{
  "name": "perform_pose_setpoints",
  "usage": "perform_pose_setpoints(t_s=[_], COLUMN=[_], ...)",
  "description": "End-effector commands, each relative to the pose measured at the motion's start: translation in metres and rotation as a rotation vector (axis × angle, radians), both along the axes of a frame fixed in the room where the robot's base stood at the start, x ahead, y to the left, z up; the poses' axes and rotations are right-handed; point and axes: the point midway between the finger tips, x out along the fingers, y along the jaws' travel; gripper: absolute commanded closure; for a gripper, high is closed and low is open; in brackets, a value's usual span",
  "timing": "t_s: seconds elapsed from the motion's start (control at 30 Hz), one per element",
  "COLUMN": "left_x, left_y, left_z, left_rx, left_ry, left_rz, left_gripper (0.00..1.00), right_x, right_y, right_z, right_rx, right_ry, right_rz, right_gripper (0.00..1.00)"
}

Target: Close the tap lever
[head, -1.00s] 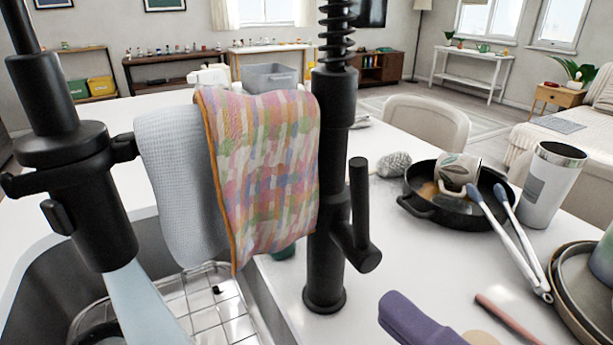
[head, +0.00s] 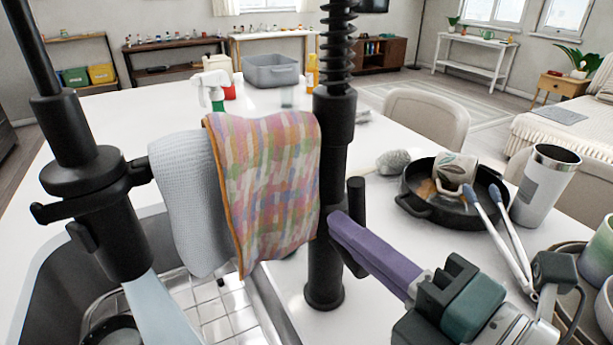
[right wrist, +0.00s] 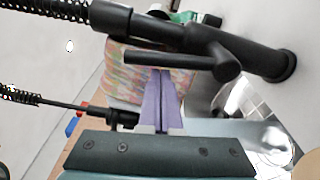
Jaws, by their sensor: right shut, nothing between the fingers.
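The black tap (head: 325,262) stands upright on the white counter, with its short lever (head: 357,192) pointing up on the right side. A pale blue stream of water (head: 160,312) runs from the black spray head (head: 100,225) into the sink. My right gripper (head: 337,222) is shut and empty. Its purple fingers reach in from the lower right and cover the lower part of the lever. In the right wrist view the lever (right wrist: 165,59) lies across the fingertips (right wrist: 160,75); I cannot tell whether they touch. My left gripper is not in view.
A grey cloth (head: 185,200) and a checked cloth (head: 265,185) hang left of the tap. A black pan (head: 425,205) with a cup, tongs (head: 505,235) and a tumbler (head: 545,185) stand to the right.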

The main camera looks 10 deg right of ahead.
Motion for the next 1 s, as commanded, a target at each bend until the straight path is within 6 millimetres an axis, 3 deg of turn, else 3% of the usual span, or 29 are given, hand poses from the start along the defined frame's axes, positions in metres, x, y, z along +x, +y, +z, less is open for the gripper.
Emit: perform_pose_setpoints(t_s=[0.27,0.53,1.0], left_x=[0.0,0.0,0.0], left_y=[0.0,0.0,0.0], left_z=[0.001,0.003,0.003], left_rx=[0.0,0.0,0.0], left_ry=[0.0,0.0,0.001], left_rz=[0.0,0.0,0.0], left_gripper=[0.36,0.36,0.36], right_x=[0.0,0.005,0.005], right_y=[-0.002,-0.021,-0.024], right_z=[0.0,0.005,0.004], right_rx=[0.01,0.179,0.18], right_ry=[0.004,0.051,0.054], right_rz=[0.0,-0.001,-0.007], right_gripper=[1.0,1.0,1.0])
